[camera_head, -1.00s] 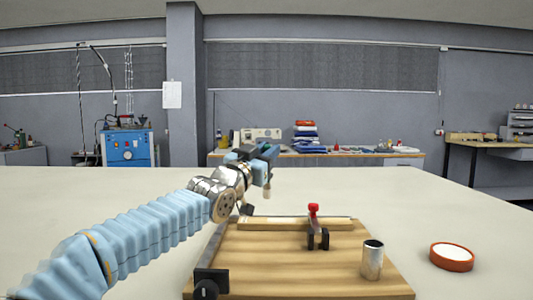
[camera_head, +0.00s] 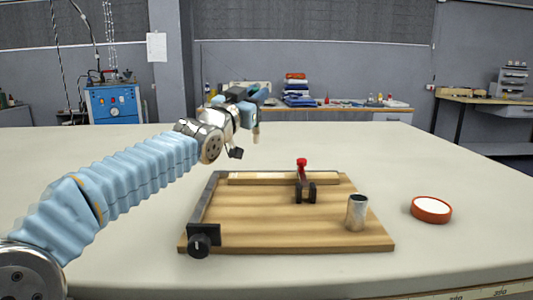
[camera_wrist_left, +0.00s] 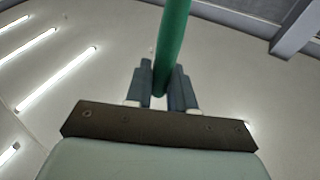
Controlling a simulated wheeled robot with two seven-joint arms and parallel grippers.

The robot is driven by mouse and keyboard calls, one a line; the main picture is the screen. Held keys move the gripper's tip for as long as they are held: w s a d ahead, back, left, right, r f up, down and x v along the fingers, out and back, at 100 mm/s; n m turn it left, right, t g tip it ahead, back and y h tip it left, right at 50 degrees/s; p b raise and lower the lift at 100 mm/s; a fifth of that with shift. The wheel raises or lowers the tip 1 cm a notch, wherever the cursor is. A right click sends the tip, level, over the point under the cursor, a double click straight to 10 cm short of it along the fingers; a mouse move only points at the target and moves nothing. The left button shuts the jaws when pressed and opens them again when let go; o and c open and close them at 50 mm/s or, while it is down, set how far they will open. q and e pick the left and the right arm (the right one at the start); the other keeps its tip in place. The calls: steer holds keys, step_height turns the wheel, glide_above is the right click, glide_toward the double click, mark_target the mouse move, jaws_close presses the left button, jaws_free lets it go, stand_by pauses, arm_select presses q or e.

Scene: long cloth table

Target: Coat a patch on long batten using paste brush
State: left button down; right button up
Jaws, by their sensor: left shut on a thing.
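My left gripper (camera_head: 252,100) is raised beyond the back edge of the wooden board, as seen in the head view. It is shut on the paste brush, whose green handle (camera_wrist_left: 172,40) runs between the fingers in the left wrist view. A pale tip (camera_head: 256,134) hangs below the gripper, apart from the board. The long batten (camera_head: 260,180) is a pale strip lying along the back of the board. A clamp with a red top (camera_head: 302,163) stands at the batten. A round dish with an orange-red rim (camera_head: 417,214) and white contents stands right of the board. My right gripper is not in view.
The wooden board (camera_head: 270,235) has a dark rail on its left and a black knob (camera_head: 200,243) at its front left. A metal cup (camera_head: 357,212) stands on its right side. The table (camera_head: 470,190) is otherwise clear around the board and dish.

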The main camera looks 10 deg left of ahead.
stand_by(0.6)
arm_select(q)
steer(key=shift+w+a+f+b, duration=0.1)
steer(key=shift+w+f+b, duration=0.15)
steer(key=shift+f+b, duration=0.65)
steer(key=shift+f, duration=0.1)
